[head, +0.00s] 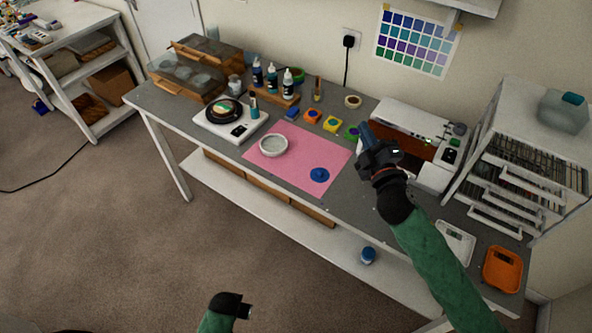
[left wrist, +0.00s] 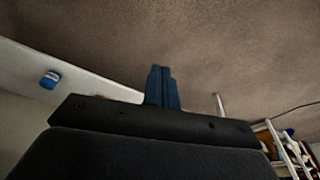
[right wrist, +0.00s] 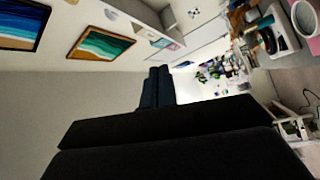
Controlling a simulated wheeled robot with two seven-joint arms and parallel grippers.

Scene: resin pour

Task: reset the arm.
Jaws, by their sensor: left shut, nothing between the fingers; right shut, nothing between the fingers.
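My right gripper (head: 366,133) is raised over the right part of the grey table, near the white-and-brown machine at the back. Its two dark blue fingers are together and empty, which also shows in the right wrist view (right wrist: 157,72). My left arm comes in at the bottom of the head view, with only its forearm end and black wrist showing, low in front of the table. In the left wrist view my left gripper (left wrist: 160,70) has its fingers together with nothing between them.
A pink mat (head: 318,157) holds a white round dish (head: 273,145) and a blue disc (head: 319,174). A white scale (head: 231,124) and bottles (head: 272,78) stand left of and behind it. An orange tray (head: 503,269) lies at the right end. A blue-lidded jar (head: 368,255) sits on the lower shelf.

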